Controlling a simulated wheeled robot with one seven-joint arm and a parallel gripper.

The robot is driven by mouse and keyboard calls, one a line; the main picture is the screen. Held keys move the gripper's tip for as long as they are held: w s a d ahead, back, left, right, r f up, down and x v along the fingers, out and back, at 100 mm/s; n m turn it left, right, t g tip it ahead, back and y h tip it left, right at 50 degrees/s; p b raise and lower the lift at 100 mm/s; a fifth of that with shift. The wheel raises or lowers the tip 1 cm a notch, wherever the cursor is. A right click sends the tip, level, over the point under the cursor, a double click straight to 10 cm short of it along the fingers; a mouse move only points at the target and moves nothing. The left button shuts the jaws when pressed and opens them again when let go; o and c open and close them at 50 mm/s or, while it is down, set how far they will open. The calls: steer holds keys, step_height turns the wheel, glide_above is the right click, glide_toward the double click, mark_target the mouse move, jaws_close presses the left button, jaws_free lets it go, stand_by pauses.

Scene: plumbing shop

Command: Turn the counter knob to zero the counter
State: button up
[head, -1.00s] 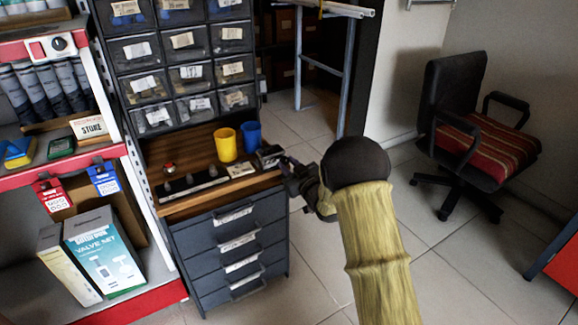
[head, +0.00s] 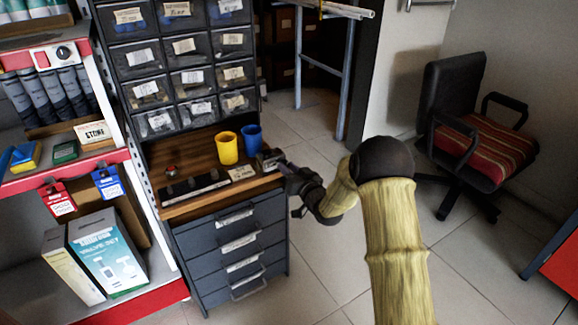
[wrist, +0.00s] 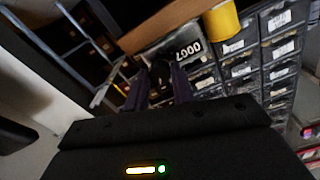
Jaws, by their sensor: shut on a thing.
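The counter (head: 268,159) is a small dark box at the right end of the wooden bench top. In the wrist view the counter (wrist: 170,48) shows a row of white digits, tilted and probably mostly zeros; I cannot read them surely. My gripper (head: 284,168) reaches it from the right. In the wrist view its two purple fingers (wrist: 164,88) are shut on the dark counter knob (wrist: 159,72), on the counter's side facing me. The fingers hide much of the knob, so its angle is unclear.
A yellow cup (head: 227,148) and a blue cup (head: 251,138) stand behind the counter. A black strip with several knobs (head: 195,189) lies to the left. Grey drawers (head: 235,240) are below, small-parts bins (head: 190,77) above. A chair (head: 470,130) stands right; the floor between is clear.

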steer(key=m+p, duration=0.3)
steer(key=m, duration=0.3)
steer(key=shift+r+m, duration=0.15)
steer(key=shift+m, duration=0.15)
steer(key=m+p, duration=0.2)
steer(key=m, duration=0.3)
steer(key=shift+m, duration=0.4)
steer(key=o, duration=1)
steer(key=p+v, duration=0.2)
steer(key=v, duration=1.5)
steer(key=shift+s+d, duration=0.15)
steer(key=shift+d, duration=0.05)
